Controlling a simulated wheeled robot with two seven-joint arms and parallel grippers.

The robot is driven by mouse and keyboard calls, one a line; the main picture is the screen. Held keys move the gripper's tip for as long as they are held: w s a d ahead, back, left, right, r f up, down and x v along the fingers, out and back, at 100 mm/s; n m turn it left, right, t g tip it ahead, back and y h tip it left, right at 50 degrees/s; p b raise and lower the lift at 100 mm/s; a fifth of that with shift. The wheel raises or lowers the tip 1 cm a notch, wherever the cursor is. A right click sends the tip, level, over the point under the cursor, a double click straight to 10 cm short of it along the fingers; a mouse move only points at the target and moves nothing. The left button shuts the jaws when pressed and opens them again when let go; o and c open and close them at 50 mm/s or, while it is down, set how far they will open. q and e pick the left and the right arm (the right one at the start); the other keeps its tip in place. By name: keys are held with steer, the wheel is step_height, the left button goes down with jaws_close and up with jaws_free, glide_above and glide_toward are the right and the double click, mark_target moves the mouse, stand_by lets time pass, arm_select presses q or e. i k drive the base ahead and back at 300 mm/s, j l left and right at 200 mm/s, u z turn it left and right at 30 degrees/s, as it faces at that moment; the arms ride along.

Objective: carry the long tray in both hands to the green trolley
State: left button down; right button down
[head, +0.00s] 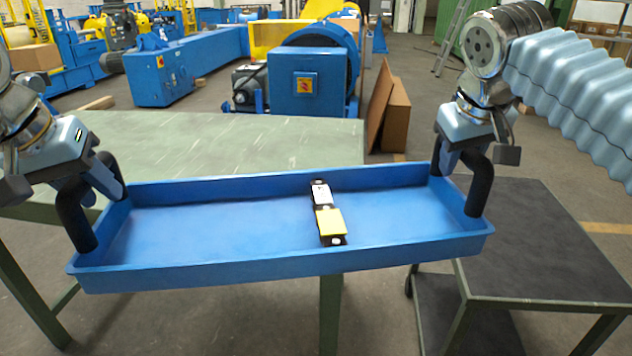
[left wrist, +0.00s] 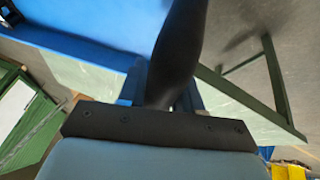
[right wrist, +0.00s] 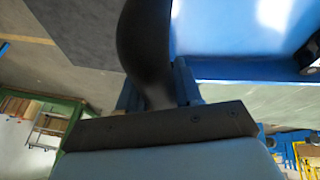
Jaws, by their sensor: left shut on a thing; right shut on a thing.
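The long blue tray (head: 240,268) is held up in front of me, with a black handle at each end. My left gripper (head: 92,192) is shut on the left handle (left wrist: 180,50). My right gripper (head: 465,160) is shut on the right handle (right wrist: 147,45). The tray's right end looks slightly higher in the head view. A small black part with yellow and white faces (head: 329,222) lies inside the tray, right of its middle. The green trolley (head: 545,240), with a dark top and green frame, stands at the right, partly behind the tray's right end.
A green-topped table (head: 230,145) stands behind and below the tray on the left. Brown boards (head: 392,110) lean near a blue machine (head: 306,82) at the back. The visible trolley top is bare.

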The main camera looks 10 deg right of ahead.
mark_target(560, 262)
steer(key=k+l+u, duration=0.1)
steer(key=l, duration=0.3)
steer(key=k+l, duration=0.1)
steer(key=l, duration=0.25)
steer(key=k+l+u, duration=0.15)
steer(key=l, duration=0.25)
steer(key=k+l+u, duration=0.1)
steer(key=l, duration=0.25)
steer(key=k+l+u, duration=0.1)
steer(key=l, duration=0.3)
steer(key=k+l, duration=0.1)
steer(key=l, duration=0.25)
steer(key=k+l+u, duration=0.15)
steer(key=l, duration=0.25)
steer(key=k+l+u, duration=0.1)
steer(key=l, duration=0.25)
steer(key=i+l+u, duration=0.1)
steer(key=l, duration=0.4)
steer(key=i+l+u, duration=0.1)
steer(key=l, duration=1)
steer(key=i+u, duration=0.05)
